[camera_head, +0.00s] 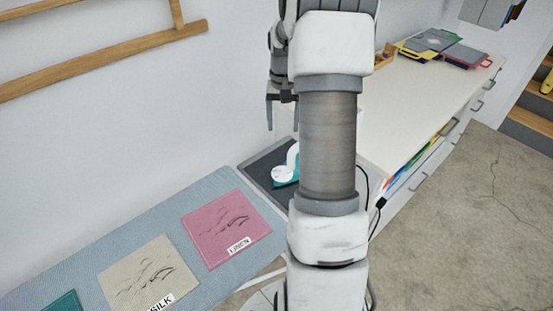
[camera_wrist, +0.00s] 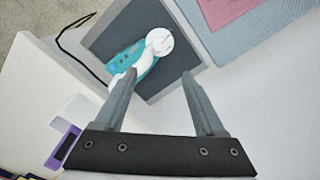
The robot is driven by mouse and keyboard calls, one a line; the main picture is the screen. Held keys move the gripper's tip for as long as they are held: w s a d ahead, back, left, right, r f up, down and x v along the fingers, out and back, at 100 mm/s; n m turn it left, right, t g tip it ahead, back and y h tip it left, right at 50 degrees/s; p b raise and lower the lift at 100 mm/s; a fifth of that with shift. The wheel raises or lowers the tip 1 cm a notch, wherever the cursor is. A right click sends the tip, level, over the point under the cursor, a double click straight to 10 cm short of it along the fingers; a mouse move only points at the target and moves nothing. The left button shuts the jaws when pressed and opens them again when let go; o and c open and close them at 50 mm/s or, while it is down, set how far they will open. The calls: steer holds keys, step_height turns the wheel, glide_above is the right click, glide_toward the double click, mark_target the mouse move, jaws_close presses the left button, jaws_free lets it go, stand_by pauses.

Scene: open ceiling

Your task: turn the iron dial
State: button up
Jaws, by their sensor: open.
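The iron (camera_head: 291,184) is teal and white and rests on a dark grey pad. My arm partly covers it in the head view. In the wrist view the iron (camera_wrist: 125,62) shows more fully, with a round white disc, which looks like the dial (camera_wrist: 160,41), at its right end. The dial (camera_head: 282,174) also shows in the head view. My gripper (camera_wrist: 160,74) is open and empty, its fingers pointing toward the iron and dial. In the head view my gripper (camera_head: 283,118) hangs above and behind the iron, apart from it, close to the wall.
The dark pad (camera_head: 258,168) lies between a blue ironing surface (camera_head: 92,251) with fabric squares and a white counter (camera_head: 418,92) with drawers. A black cable (camera_wrist: 82,22) runs beside the pad. A wooden rail (camera_head: 105,62) is on the wall. Open floor lies right.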

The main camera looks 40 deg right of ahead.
mark_target(282, 169)
step_height(282, 169, down, 18)
steer(key=shift+r, duration=0.25)
steer(key=shift+c, duration=0.2)
jaws_close()
stand_by(0.4)
